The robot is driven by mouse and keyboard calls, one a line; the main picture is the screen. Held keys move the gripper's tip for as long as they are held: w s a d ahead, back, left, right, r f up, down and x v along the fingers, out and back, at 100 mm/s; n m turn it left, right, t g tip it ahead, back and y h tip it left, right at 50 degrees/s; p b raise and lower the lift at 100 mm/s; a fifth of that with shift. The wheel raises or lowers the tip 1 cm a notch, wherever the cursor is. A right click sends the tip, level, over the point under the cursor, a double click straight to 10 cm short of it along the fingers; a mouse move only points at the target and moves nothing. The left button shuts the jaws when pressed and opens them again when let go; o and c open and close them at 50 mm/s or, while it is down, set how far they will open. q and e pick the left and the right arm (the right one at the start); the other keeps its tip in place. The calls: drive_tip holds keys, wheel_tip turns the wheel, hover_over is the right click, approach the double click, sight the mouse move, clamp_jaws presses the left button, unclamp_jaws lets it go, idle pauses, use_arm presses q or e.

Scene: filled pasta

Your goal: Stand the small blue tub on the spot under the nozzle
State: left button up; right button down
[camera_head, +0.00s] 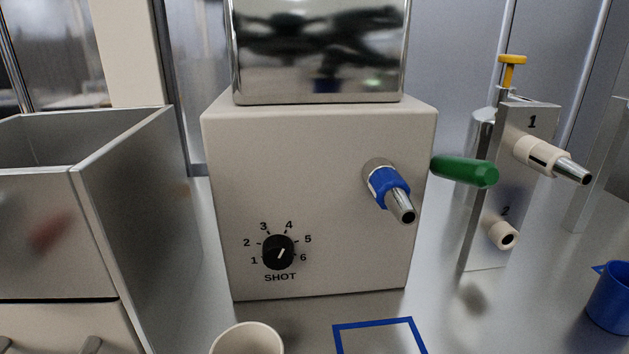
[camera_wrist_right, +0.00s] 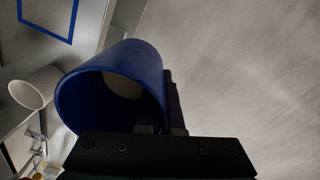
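The small blue tub (camera_wrist_right: 142,62) fills the middle of the right wrist view, its open mouth towards the camera and a pale patch inside. My right gripper (camera_wrist_right: 160,125) is shut on it; one dark finger lies along its right side and the other is largely hidden. A blue square outline (camera_head: 374,322) on the bench lies below the blue-collared nozzle (camera_head: 390,190) in the head view. The outline also shows at upper left in the right wrist view (camera_wrist_right: 47,32), apart from the tub. My left gripper is out of view.
A white tub (camera_head: 247,339) stands left of the outline. A blue vessel with a small spout (camera_head: 610,300) is at the right edge. A green handle (camera_head: 464,170) sticks out beside the dispenser (camera_head: 320,180). A metal bin (camera_head: 130,180) stands left. The outlined area looks empty.

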drive_tip(key=w, duration=0.6)
drive_tip(key=w+f, duration=0.1)
drive_tip(key=w, duration=0.5)
drive_tip(key=w+f+b, duration=0.1)
drive_tip(key=w, duration=0.4)
drive_tip(key=shift+w+a+f, duration=0.25)
drive_tip(key=shift+w, duration=0.15)
wheel_tip(320, 180, down, 4)
drive_tip(key=shift+w+f, duration=0.2)
drive_tip(key=shift+f, duration=0.05)
drive_tip(key=shift+f, duration=0.15)
drive_tip(key=c, duration=1.1)
unclamp_jaws()
